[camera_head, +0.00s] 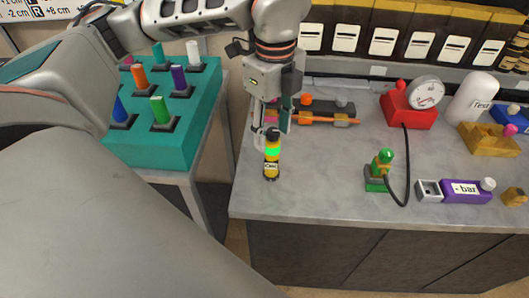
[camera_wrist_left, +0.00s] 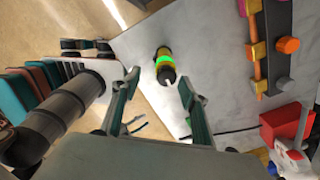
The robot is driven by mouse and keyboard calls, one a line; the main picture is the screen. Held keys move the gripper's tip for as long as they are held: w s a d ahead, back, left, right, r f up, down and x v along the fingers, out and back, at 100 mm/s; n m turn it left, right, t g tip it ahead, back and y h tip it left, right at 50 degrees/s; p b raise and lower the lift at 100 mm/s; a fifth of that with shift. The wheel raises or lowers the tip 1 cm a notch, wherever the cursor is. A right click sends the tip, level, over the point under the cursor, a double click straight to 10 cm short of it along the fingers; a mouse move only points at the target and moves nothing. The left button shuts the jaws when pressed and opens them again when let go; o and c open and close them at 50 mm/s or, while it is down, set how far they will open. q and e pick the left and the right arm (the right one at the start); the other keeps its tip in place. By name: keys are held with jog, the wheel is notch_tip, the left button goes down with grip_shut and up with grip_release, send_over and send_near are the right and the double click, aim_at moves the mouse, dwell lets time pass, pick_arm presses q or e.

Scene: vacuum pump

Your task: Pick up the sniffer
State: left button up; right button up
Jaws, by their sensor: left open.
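The sniffer appears to be the small upright black and yellow cylinder with a bright green band (camera_head: 271,156), standing near the left front of the grey worktop. My left gripper (camera_head: 272,130) points down at the sniffer's upper end, with its fingers apart. In the left wrist view, the sniffer (camera_wrist_left: 165,62) shows just beyond the open fingertips (camera_wrist_left: 160,84), roughly between their lines. Nothing is between the fingers there, and I cannot tell whether they touch it. My right gripper is in neither view.
A teal block with coloured pegs (camera_head: 150,150) stands left of the grey worktop (camera_head: 320,190). A holder with an orange rod (camera_head: 325,118) lies behind the sniffer. To the right are a green fitting (camera_head: 378,175), a red gauge unit (camera_head: 408,110) and a purple pump (camera_head: 462,192).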

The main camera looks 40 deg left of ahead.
aim_at(273, 151)
pick_arm(q)
jog(key=shift+f, duration=1.4)
jog(key=f, duration=0.3)
jog(key=w+f, duration=0.1)
jog(key=f, duration=0.1)
jog(key=shift+a, duration=0.2)
grip_shut()
